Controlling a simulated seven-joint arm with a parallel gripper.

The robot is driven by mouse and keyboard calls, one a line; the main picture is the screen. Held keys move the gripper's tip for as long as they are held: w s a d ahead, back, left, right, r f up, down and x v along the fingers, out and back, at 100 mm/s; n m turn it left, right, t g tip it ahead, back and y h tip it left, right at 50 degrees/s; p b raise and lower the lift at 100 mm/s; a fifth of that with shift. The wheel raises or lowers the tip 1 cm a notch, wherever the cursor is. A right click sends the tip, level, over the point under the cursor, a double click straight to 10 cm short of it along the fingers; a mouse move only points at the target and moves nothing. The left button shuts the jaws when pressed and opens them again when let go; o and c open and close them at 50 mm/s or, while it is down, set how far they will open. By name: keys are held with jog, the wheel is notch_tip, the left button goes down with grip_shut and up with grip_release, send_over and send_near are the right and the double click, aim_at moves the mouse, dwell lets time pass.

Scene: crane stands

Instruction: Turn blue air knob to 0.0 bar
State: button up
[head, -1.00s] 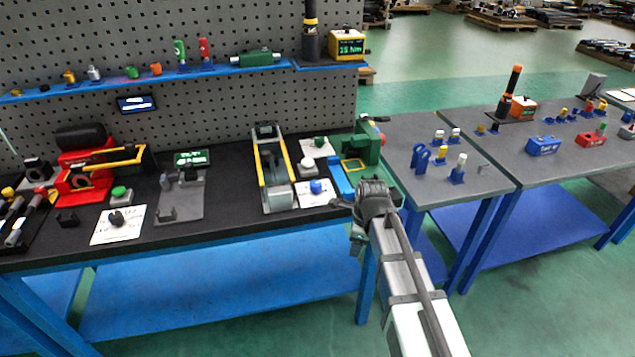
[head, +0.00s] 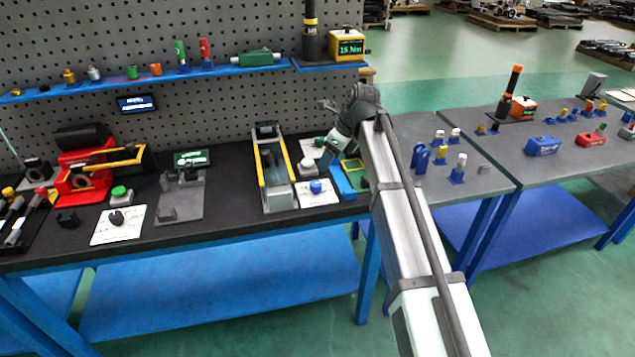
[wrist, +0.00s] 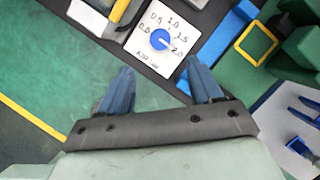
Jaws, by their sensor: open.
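The blue air knob (head: 316,187) sits on a white dial card (head: 325,196) near the front edge of the black bench. In the wrist view the knob (wrist: 160,40) is ahead of my fingertips, on the card marked 0.0 to 2.0. Its pale pointer mark seems to face the 2.0 side. My gripper (wrist: 156,72) is open and empty, its two blue fingers apart, with the knob beyond the gap and not touched. In the head view my gripper (head: 326,157) is above the bench, behind the knob and slightly right, partly hidden by my arm.
A press-like stand with yellow rails (head: 272,170) is left of the knob. A white button on a grey base (head: 307,168) is just behind it. A blue block (head: 342,182) and a yellow square frame (wrist: 256,43) lie to the right. Open floor lies before the bench edge.

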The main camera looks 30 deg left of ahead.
aim_at(317, 183)
jog(key=x, duration=1.1)
jog(key=shift+a+f, duration=0.1)
jog(key=shift+f, duration=0.25)
jog(key=c, duration=1.1)
jog(key=shift+o, duration=0.2)
